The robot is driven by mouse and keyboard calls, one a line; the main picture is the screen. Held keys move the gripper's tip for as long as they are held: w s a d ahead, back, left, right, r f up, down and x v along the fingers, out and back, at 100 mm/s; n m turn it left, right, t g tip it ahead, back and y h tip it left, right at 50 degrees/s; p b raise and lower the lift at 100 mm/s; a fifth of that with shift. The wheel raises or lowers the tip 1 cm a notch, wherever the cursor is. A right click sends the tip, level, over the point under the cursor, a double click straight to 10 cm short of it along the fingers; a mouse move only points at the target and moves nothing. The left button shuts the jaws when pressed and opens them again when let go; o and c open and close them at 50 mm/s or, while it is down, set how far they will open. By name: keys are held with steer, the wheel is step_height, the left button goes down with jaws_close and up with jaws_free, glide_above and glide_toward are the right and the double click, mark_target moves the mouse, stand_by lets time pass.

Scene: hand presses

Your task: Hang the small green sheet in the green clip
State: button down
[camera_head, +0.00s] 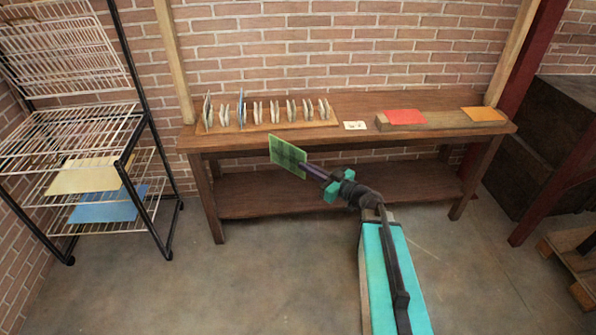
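A small green sheet (284,152) is at the tip of my gripper (305,171), in front of the table's front edge. My gripper looks shut on the sheet's lower right part, and the sheet is tilted. A row of pale upright clips (275,111) stands on a wooden strip (262,127) on the left half of the table, beyond and above the sheet in the picture. The clips are too small for me to tell which one is green. Taller bluish sheets (241,108) stand at the left part of the row.
A wooden table (350,100) stands against a brick wall. A small white card (355,126) lies mid-table. A wire rack (70,120) at left holds yellow and blue sheets.

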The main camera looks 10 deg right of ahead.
steer(key=w+d+r+m+t+h+p, duration=0.25)
steer(key=w+d+r+h+p, duration=0.25)
steer(key=w+d+r, duration=0.4)
steer(key=w+d+r+m+t+h+p, duration=0.1)
steer(key=w+d+r+m+h+p, duration=0.4)
steer(key=d+r, duration=0.45)
steer(key=w+d+r+h+p, duration=0.1)
steer(key=r+p, duration=0.5)
steer(key=r, duration=1.3)
steer(key=w+d+r+m+h+p, duration=0.1)
steer(key=w+r+p, duration=0.3)
steer(key=r, duration=1.6)
steer(key=h+p, duration=0.1)
steer(key=p, duration=0.2)
steer(key=shift+w+d+r, duration=0.15)
steer(key=shift+d+r, duration=0.05)
steer(key=shift+d, duration=0.05)
steer(key=shift+w+g, duration=0.2)
steer(key=shift+g, duration=0.05)
steer(key=w+d+r, duration=0.1)
steer(key=w+r, duration=0.2)
steer(key=w, duration=0.8)
steer(key=shift+w+d+r, duration=0.25)
steer(key=shift+d+r, duration=0.05)
steer(key=shift+r, duration=1.2)
